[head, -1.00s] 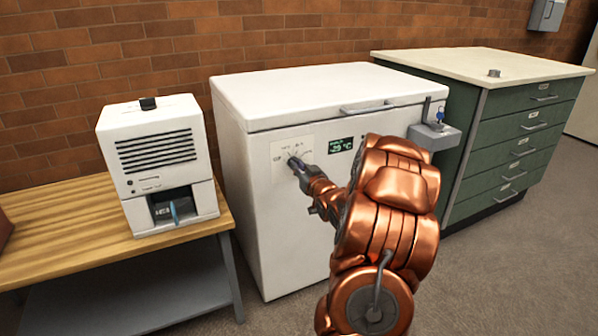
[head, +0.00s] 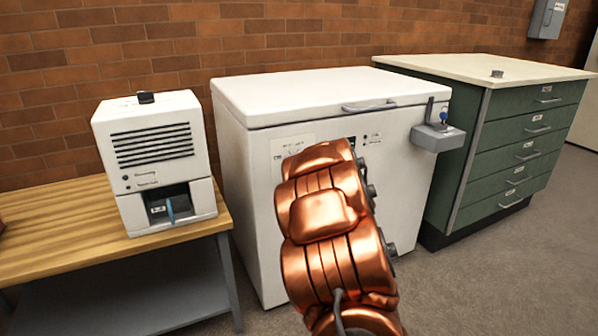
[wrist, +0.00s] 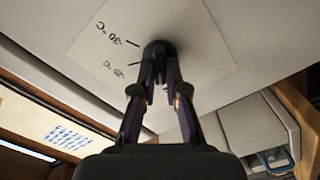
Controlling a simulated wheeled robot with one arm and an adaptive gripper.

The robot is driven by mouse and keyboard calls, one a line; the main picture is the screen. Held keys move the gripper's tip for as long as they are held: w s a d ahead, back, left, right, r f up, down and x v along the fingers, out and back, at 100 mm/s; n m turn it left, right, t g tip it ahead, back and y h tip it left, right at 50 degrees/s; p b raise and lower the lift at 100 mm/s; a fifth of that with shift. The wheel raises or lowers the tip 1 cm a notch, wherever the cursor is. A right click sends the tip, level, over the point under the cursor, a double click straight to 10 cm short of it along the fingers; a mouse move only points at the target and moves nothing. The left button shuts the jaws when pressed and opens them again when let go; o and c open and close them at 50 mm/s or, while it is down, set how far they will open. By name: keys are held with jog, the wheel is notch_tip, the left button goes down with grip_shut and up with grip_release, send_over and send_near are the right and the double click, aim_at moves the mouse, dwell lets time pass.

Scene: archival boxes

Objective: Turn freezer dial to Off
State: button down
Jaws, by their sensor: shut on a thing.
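The white chest freezer (head: 250,190) stands against the brick wall with its lid closed. Its dial plate (head: 290,146) shows only in part in the head view, because my copper arm covers the rest, the dial and my gripper. In the wrist view, the dark round dial (wrist: 158,47) sits on the pale plate (wrist: 105,28), with "-30 °C" and another temperature mark to its left. My gripper (wrist: 157,75) is shut on the dial, its fingertips at the knob. The dial's pointer is hidden, so its setting cannot be told.
A white machine (head: 155,160) stands on a wooden bench (head: 60,228) left of the freezer. A grey box with a blue-headed key (head: 437,135) juts from the freezer's right front. A green drawer cabinet (head: 520,150) stands to the right. The floor in front is clear.

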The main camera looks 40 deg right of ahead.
jog(key=shift+n+b, duration=0.55)
jog(key=shift+n, duration=0.85)
jog(key=c, duration=1.2)
grip_release()
jog(key=v, duration=1.2)
